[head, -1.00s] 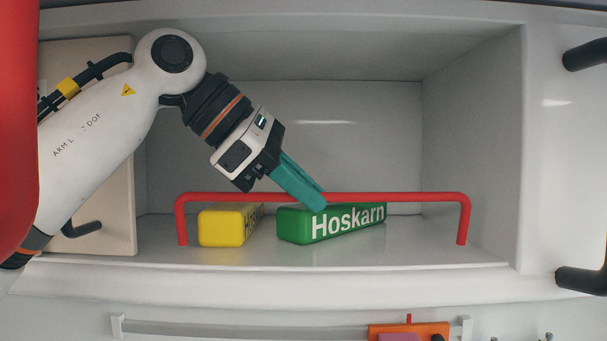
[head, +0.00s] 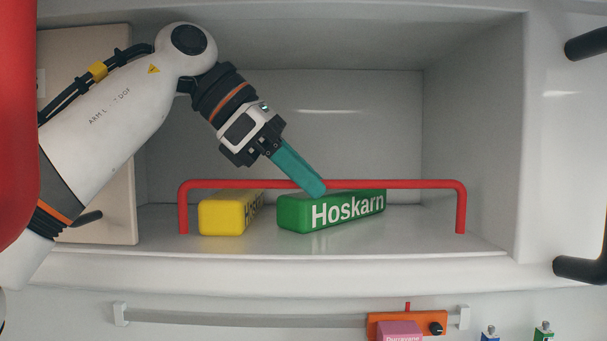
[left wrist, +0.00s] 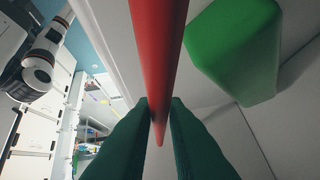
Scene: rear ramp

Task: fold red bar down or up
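The red bar (head: 400,184) is a wide U shape with its two legs down on the front of the white shelf. It stands up in front of the boxes. My left gripper (head: 316,188) reaches down from the left to the middle of the bar. In the left wrist view the teal fingers (left wrist: 160,108) lie on both sides of the red bar (left wrist: 158,50) and appear closed on it. The green Hoskarn box (head: 300,213) sits just behind the bar and also shows in the left wrist view (left wrist: 235,45). My right gripper is not in view.
A yellow box (head: 222,215) lies on the shelf (head: 330,243) left of the green one. The compartment behind is otherwise empty. Dark handles (head: 588,44) stick out at the right. A red surface covers the left edge.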

